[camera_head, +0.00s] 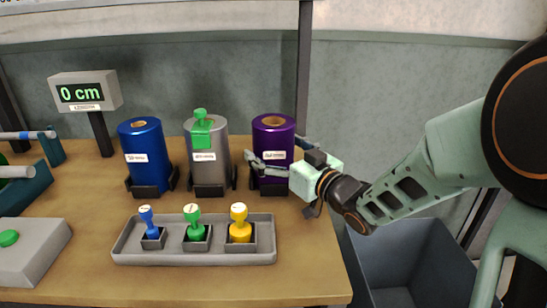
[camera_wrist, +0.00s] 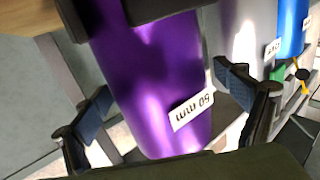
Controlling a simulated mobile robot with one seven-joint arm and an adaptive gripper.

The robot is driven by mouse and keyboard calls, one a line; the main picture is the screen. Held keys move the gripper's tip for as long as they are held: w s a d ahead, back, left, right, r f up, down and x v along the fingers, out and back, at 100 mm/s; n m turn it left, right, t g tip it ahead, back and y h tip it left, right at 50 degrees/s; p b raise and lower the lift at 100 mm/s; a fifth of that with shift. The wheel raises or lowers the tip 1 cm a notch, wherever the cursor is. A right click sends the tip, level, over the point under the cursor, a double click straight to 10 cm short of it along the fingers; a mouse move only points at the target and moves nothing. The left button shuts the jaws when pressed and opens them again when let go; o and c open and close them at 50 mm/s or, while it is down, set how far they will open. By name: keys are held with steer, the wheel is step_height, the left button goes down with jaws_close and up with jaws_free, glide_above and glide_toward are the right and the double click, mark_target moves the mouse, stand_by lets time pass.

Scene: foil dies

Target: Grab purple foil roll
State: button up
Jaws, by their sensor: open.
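The purple foil roll (camera_head: 274,133) stands upright in a dark holder (camera_head: 270,188) at the right of a row of three rolls. It fills the middle of the wrist view (camera_wrist: 150,75), with a white label reading 50 mm. My gripper (camera_head: 272,163) is at the roll's right front in the head view, its fingers open. In the wrist view the two fingers (camera_wrist: 160,115) are spread on either side of the purple roll, with gaps showing. Part of the roll's lower body is hidden behind my gripper in the head view.
A silver roll (camera_head: 208,150) with a green die on top and a blue roll (camera_head: 142,150) stand to the left. A grey tray (camera_head: 195,257) with blue, green and yellow dies lies in front. A display (camera_head: 83,92) reads 0 cm. A grey bin (camera_head: 415,262) is right of the table.

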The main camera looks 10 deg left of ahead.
steer(key=shift+c, duration=0.2)
steer(key=c, duration=2)
steer(key=shift+w+a+r, duration=0.1)
steer(key=shift+r, duration=0.05)
